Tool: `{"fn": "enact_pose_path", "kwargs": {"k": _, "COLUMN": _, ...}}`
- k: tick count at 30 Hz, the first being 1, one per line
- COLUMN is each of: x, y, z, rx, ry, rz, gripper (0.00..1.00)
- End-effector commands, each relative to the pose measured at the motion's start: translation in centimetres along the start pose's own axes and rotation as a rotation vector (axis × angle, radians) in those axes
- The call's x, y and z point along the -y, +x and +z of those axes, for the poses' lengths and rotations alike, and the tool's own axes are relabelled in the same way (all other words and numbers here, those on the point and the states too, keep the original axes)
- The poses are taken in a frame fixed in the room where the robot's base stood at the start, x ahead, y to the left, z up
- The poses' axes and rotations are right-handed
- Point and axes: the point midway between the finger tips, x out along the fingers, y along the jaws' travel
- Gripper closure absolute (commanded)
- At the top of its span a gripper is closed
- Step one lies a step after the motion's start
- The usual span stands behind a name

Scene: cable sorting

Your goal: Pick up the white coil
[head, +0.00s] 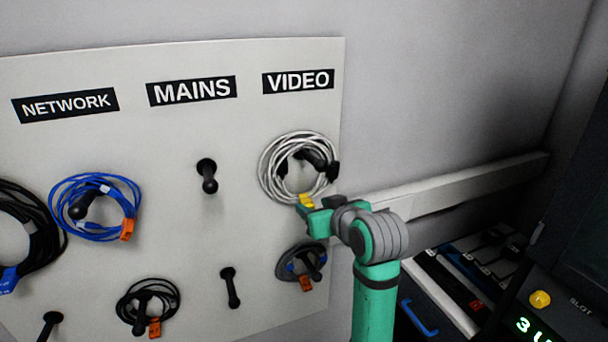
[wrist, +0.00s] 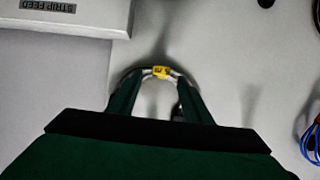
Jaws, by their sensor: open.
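The white coil (head: 268,177) hangs on a black peg under the VIDEO label, at the upper right of the pegboard. A yellow tag (head: 305,200) sits at its lower edge. My gripper (head: 308,212) is open at that lower edge, close to the tag. In the wrist view, my two fingers stand apart (wrist: 158,90), with the yellow tag (wrist: 162,72) and a short arc of the white coil (wrist: 147,73) between and just beyond their tips. The rest of the coil is mostly hidden there. I cannot tell whether a finger touches it.
A blue coil (head: 68,192), black coils and empty pegs are further left on the pegboard (head: 190,130). A pale rail (head: 455,186) runs along the wall to the right. Equipment stands at lower right.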

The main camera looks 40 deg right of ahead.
Motion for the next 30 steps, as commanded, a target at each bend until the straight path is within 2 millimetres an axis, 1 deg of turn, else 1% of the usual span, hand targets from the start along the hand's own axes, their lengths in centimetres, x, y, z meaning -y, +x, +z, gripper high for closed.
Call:
{"fn": "enact_pose_path", "kwargs": {"k": 1, "x": -0.1, "y": 0.8, "z": 0.1, "rx": 0.003, "ry": 0.0, "rz": -0.001, "gripper": 0.55}}
{"fn": "enact_pose_path", "kwargs": {"k": 3, "x": 0.0, "y": 1.6, "z": 0.0, "rx": 0.002, "ry": 0.0, "rz": -0.002, "gripper": 0.55}}
{"fn": "enact_pose_path", "kwargs": {"k": 6, "x": 0.1, "y": 2.5, "z": 0.0, "rx": 0.0, "ry": -0.002, "rz": -0.003, "gripper": 0.55}}
{"fn": "enact_pose_path", "kwargs": {"k": 14, "x": 0.0, "y": 2.8, "z": 0.0, "rx": 0.0, "ry": -0.001, "rz": -0.002, "gripper": 0.55}}
{"fn": "enact_pose_path", "kwargs": {"k": 15, "x": 0.0, "y": 2.7, "z": 0.0, "rx": 0.0, "ry": -0.001, "rz": -0.001, "gripper": 0.59}}
{"fn": "enact_pose_path", "kwargs": {"k": 17, "x": -0.1, "y": 2.7, "z": 0.0, "rx": 0.0, "ry": 0.0, "rz": 0.0, "gripper": 0.74}}
{"fn": "enact_pose_path", "kwargs": {"k": 18, "x": -0.1, "y": 2.7, "z": 0.0, "rx": 0.0, "ry": 0.0, "rz": 0.0, "gripper": 0.83}}
{"fn": "enact_pose_path", "kwargs": {"k": 20, "x": -0.1, "y": 2.7, "z": 0.0, "rx": 0.0, "ry": 0.0, "rz": 0.0, "gripper": 0.98}}
{"fn": "enact_pose_path", "kwargs": {"k": 21, "x": -0.1, "y": 2.7, "z": 0.0, "rx": 0.0, "ry": 0.0, "rz": 0.0, "gripper": 1.0}}
{"fn": "enact_pose_path", "kwargs": {"k": 30, "x": -0.1, "y": 2.5, "z": -0.3, "rx": -0.004, "ry": -0.001, "rz": 0.0, "gripper": 1.0}}
